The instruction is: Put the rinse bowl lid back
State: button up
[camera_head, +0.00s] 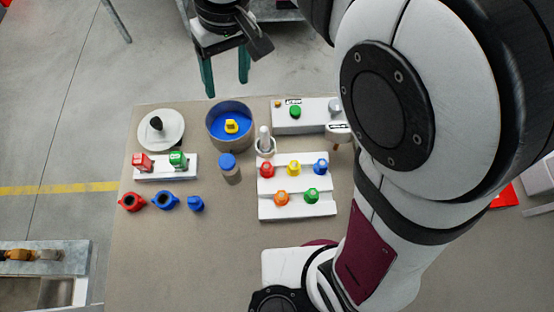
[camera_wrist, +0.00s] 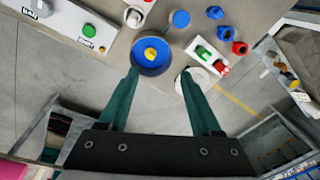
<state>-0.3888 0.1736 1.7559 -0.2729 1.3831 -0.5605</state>
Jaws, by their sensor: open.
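The rinse bowl (camera_head: 240,143) is a round bowl, blue inside, at the back of the table, with a yellow piece (camera_head: 231,126) inside. A white disc with a black upright knob, which looks like the lid (camera_head: 173,138), lies flat left of the bowl, apart from it. My gripper (camera_head: 226,85) hangs behind the bowl at the table's back edge, its two green fingers apart with nothing between them. In the wrist view the bowl (camera_wrist: 165,63) shows just beyond the fingertips, and the lid (camera_wrist: 208,79) is partly hidden by the right finger.
A white block (camera_head: 152,174) with red and green pieces stands in front of the lid. A blue-capped jar (camera_head: 229,168) stands in front of the bowl. A white rack (camera_head: 297,210) of coloured knobs and a switch panel (camera_head: 312,125) are to the right. The front left table is clear.

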jog(key=s+d+f+m, duration=0.2)
jog(key=s+d+m, duration=0.3)
jog(key=s, duration=0.5)
jog(key=s+d+f+m, duration=0.2)
jog(key=s+d+m, duration=0.4)
jog(key=s, duration=0.4)
jog(key=shift+d, duration=0.85)
